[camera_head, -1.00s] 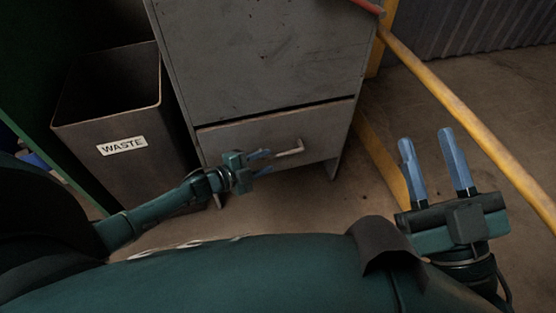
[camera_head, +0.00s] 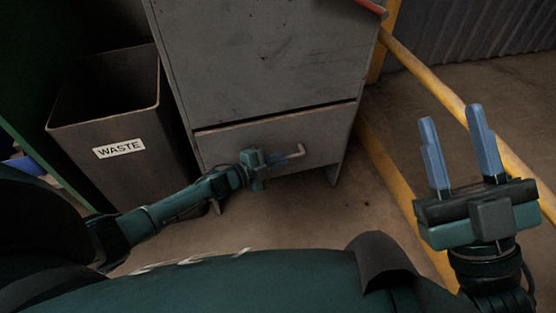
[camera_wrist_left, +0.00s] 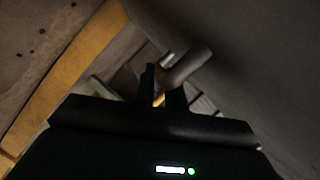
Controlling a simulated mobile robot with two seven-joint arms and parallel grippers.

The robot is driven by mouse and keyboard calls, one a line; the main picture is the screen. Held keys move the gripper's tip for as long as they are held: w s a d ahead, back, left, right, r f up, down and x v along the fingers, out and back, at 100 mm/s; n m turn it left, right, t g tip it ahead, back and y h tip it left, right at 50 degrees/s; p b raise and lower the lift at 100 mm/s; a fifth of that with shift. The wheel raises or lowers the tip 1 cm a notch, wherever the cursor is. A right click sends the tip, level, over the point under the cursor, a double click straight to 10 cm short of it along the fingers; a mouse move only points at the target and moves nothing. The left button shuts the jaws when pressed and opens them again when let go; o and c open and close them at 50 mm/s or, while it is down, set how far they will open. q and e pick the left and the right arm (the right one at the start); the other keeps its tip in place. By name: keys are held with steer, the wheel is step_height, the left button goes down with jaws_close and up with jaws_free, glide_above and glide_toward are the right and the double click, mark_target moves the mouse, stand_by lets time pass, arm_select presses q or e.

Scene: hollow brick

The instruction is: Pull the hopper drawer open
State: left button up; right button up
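The hopper drawer (camera_head: 225,147) is the lower front of a grey metal cabinet, with a narrow dark gap along its top edge. Its pale bar handle (camera_head: 292,154) sticks out from the front. My left gripper (camera_head: 277,158) is at the left part of this handle, its fingertips overlapping it. In the left wrist view the fingers (camera_wrist_left: 163,92) are close together, with the handle bar (camera_wrist_left: 188,67) at their tips. The dark picture does not show whether they grip it. My right gripper (camera_head: 455,145) is open and empty, well right of the cabinet.
A dark waste bin (camera_head: 120,175) with a "WASTE" label stands left of the cabinet, near my left forearm. A yellow rail (camera_head: 428,78) slants across the right, close behind my right gripper. Bare floor (camera_head: 300,215) lies in front of the drawer.

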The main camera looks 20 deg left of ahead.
arm_select(q)
jaws_close()
